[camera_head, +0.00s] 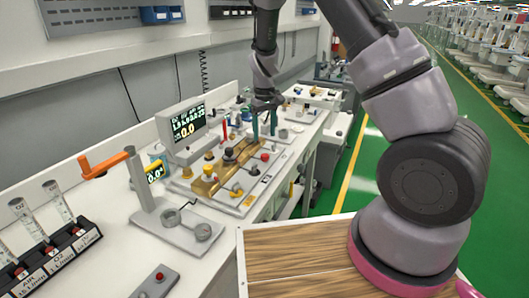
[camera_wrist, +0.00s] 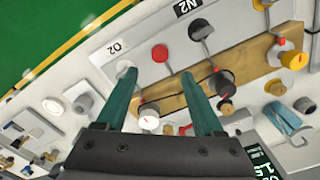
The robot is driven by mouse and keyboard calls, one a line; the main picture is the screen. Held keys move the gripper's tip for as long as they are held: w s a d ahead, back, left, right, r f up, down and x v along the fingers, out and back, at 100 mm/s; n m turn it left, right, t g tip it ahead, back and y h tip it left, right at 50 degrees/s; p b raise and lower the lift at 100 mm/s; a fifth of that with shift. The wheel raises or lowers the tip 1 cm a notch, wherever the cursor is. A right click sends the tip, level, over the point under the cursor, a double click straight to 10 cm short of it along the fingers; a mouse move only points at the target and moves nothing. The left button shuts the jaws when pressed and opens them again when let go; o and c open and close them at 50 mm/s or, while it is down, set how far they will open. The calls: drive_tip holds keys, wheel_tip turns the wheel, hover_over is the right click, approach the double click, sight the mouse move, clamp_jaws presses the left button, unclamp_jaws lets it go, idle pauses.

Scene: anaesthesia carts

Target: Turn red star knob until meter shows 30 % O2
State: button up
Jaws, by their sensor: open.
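In the wrist view, a small red knob (camera_wrist: 160,53) shows past and between my fingertips, on the grey panel. I cannot tell a star shape on either. In the head view, a red knob (camera_head: 265,156) sits on the panel below my gripper. My gripper (camera_head: 264,132), also in the wrist view (camera_wrist: 157,76), has its two teal fingers apart, pointing down, with nothing between the tips. A grey meter (camera_head: 184,130) shows 0.0 in yellow; I cannot read its upper lines. A smaller display (camera_head: 154,172) is partly hidden.
A brass block (camera_head: 205,186) with dark and yellow knobs runs along the panel. A grey stand with an orange arm (camera_head: 105,166) and flow tubes (camera_head: 58,200) stand at left. A wooden top (camera_head: 300,262) is in front. Fittings crowd the space around my gripper.

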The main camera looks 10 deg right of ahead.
sight(264, 154)
wheel_tip(264, 154, down, 8)
drive_tip(key=shift+f, duration=0.15)
idle(0.3)
clamp_jaws()
